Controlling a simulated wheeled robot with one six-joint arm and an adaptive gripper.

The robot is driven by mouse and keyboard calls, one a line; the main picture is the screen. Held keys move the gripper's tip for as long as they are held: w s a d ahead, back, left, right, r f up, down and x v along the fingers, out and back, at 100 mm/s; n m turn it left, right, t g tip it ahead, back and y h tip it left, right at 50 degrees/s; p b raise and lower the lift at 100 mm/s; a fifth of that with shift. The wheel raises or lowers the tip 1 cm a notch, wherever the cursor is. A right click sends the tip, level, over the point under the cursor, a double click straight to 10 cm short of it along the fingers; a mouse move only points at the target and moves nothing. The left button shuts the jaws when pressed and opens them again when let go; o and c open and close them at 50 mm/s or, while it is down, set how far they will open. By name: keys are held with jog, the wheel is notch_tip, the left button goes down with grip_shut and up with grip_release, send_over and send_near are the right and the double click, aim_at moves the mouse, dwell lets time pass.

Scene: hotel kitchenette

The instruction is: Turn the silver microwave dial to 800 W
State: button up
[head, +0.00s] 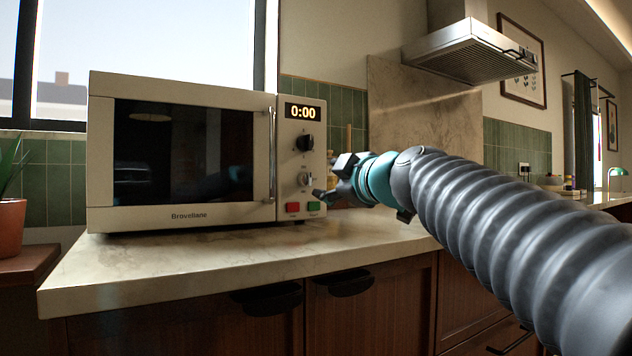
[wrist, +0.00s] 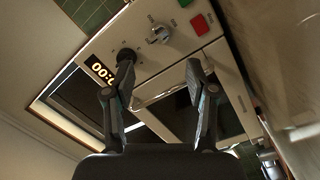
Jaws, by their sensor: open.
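The cream microwave (head: 181,87) stands on the counter with its door shut. Its display (head: 303,113) reads 0:00. The silver dial (head: 305,179) sits on the control panel below a black dial (head: 305,142) and above the buttons. In the wrist view the silver dial (wrist: 158,34) is near the top middle, with small marks around it; its exact setting is too small to read surely. My gripper (head: 330,178) is open and empty, just right of and in front of the panel. In the wrist view my gripper (wrist: 160,68) has its fingers spread, with the silver dial beyond them, apparently untouched.
A red button (head: 292,207) and a green button (head: 313,206) lie below the silver dial. The vertical door handle (head: 271,155) is left of the panel. The stone counter (head: 200,262) is clear in front. A potted plant (head: 10,225) stands far left.

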aim_at(309, 179)
jog(key=p+x, duration=0.2)
jog(key=x, duration=0.7)
jog(key=shift+w+a, duration=0.15)
jog(key=shift+w, duration=0.05)
grip_shut()
